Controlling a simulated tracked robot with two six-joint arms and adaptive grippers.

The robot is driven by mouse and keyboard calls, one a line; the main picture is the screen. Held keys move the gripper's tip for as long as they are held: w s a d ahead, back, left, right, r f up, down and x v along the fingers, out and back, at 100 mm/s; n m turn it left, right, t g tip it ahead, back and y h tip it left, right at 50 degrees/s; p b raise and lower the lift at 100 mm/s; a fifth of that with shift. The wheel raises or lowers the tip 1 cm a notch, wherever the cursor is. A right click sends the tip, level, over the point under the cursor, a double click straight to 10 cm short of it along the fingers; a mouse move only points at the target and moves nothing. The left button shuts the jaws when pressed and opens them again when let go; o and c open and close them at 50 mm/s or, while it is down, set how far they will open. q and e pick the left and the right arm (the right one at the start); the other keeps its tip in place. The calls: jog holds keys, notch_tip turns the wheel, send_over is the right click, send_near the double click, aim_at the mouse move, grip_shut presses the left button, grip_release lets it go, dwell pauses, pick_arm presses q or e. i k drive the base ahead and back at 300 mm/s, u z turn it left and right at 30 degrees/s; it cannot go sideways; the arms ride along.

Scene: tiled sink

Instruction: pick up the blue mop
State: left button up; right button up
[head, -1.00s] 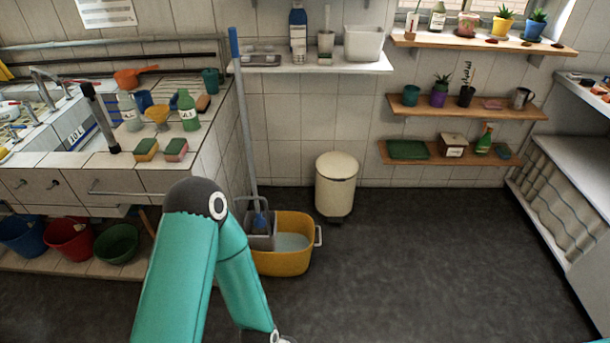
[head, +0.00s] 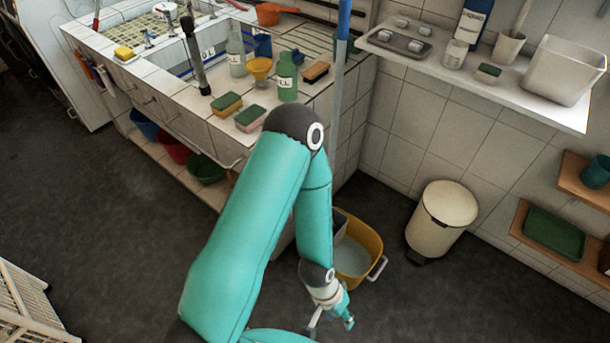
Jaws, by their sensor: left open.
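The blue mop stands upright in the head view, its blue-topped handle (head: 344,20) rising beside the counter's right end. The handle's lower part and the mop head are hidden behind my left arm. A yellow mop bucket (head: 372,243) with a grey wringer and pale water stands on the floor below it. My left gripper (head: 331,324) hangs in front of the bucket, low in the picture, open and empty, apart from the mop. My right gripper is not in view.
A cream pedestal bin (head: 441,221) stands right of the bucket. The tiled sink counter (head: 222,128) with bottles and sponges is at the left. A wall shelf (head: 480,88) sits right of the handle. Dark floor (head: 110,220) is free at left.

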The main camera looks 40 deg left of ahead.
aim_at(344, 10)
jog(key=u, duration=0.25)
jog(key=i, duration=0.75)
jog(key=u, duration=0.5)
jog(key=k, duration=0.85)
jog(key=u, duration=0.2)
jog(key=i, duration=0.85)
jog(key=z, duration=0.1)
